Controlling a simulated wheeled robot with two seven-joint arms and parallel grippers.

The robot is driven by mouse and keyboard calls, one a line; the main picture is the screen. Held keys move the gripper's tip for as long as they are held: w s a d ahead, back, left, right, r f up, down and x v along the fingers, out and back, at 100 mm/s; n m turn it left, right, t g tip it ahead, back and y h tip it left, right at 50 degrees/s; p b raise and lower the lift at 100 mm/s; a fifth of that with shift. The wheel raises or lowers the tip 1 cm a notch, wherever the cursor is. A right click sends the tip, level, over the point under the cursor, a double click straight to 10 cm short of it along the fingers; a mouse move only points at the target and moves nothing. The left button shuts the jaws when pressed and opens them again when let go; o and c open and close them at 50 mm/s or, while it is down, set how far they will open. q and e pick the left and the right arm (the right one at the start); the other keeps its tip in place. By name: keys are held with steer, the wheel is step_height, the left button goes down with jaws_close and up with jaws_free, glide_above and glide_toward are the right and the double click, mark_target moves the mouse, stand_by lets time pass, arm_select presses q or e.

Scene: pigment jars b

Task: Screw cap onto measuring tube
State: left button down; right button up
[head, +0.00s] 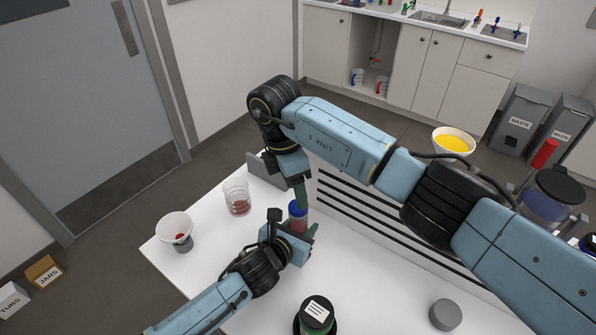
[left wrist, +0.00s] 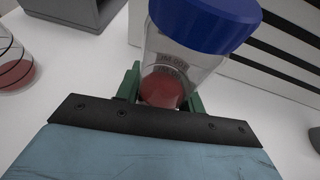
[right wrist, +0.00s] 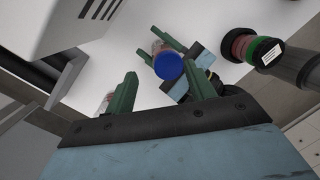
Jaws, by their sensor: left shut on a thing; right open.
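The measuring tube (left wrist: 172,72) is clear with red powder at its bottom. It stands upright in my left gripper (head: 308,240), whose green fingers are shut around it. The blue cap (head: 298,208) sits on the tube's top; it also shows large in the left wrist view (left wrist: 215,22) and from above in the right wrist view (right wrist: 168,66). I cannot tell how tightly it is threaded. My right gripper (right wrist: 160,88) is open, pointing down just above the cap, with its fingers apart and nothing between them. In the head view its fingers (head: 301,193) partly hide the cap.
A glass beaker with red powder (head: 237,198) and a white funnel (head: 175,226) stand left on the white table. A labelled jar (head: 317,313) and a grey cylinder (head: 445,314) stand at the front. A striped white unit (head: 350,205) runs behind the tube. A yellow-filled bowl (head: 453,143) is right.

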step_height(320, 180, up, 4)
steer(key=n, duration=1.3)
steer(key=n+y, duration=0.1)
steer(key=n, duration=0.5)
steer(key=shift+w+f+n+t, duration=0.15)
steer(key=shift+f+n+t, duration=0.15)
steer(key=shift+t, duration=0.1)
steer(key=n, duration=0.4)
steer(key=shift+r, duration=0.35)
steer(key=n, duration=0.5)
steer(key=shift+s+d+r+n+y, duration=0.15)
steer(key=shift+s+r+n+y, duration=0.15)
steer(key=shift+s+r+n, duration=0.1)
steer(key=n, duration=0.3)
steer(key=shift+s+r+n, duration=0.15)
steer(key=shift+s+n, duration=0.05)
steer(key=shift+n, duration=0.1)
steer(key=n, duration=0.5)
steer(key=shift+s+d+r, duration=0.15)
steer(key=shift+s+r, duration=0.05)
steer(key=shift+s, duration=0.15)
